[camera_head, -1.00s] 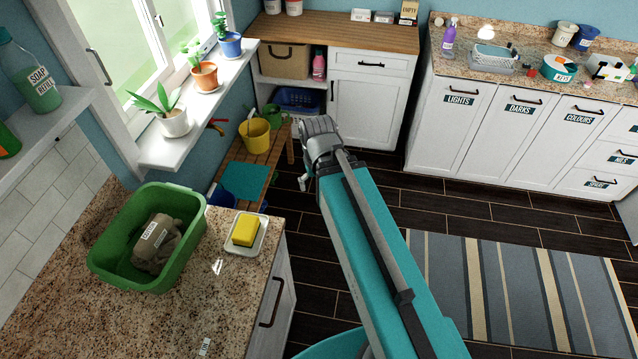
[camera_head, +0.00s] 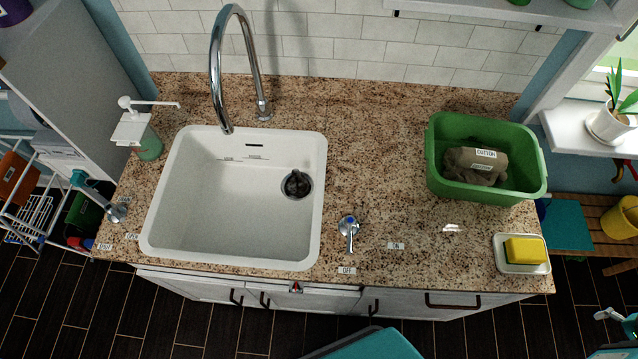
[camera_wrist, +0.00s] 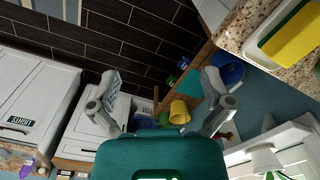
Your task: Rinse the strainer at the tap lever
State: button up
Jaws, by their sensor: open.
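A dark round strainer (camera_head: 297,183) sits at the drain in the right part of the white sink (camera_head: 175,215). The chrome tap lever (camera_head: 348,228) with a blue cap stands on the counter right of the sink. Its handle points to the front, toward the OFF label (camera_head: 346,270); the ON label (camera_head: 395,246) is to its right. The arched chrome spout (camera_head: 218,75) hangs over the sink's back edge, with no water visible. My gripper (camera_wrist: 160,98) is open and empty, over the floor beyond the counter's right end, well away from the strainer and lever.
A green basin (camera_head: 435,165) holding a labelled grey-brown cloth item stands at the counter's right. A yellow sponge (camera_head: 525,250) lies on a white dish. A soap dispenser (camera_head: 148,140) and a teal-handled lever (camera_head: 118,212) stand left of the sink.

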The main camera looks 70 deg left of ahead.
aim_at(350, 221)
jog(key=u, duration=0.05)
jog(key=k, duration=0.45)
jog(key=u, duration=3.1)
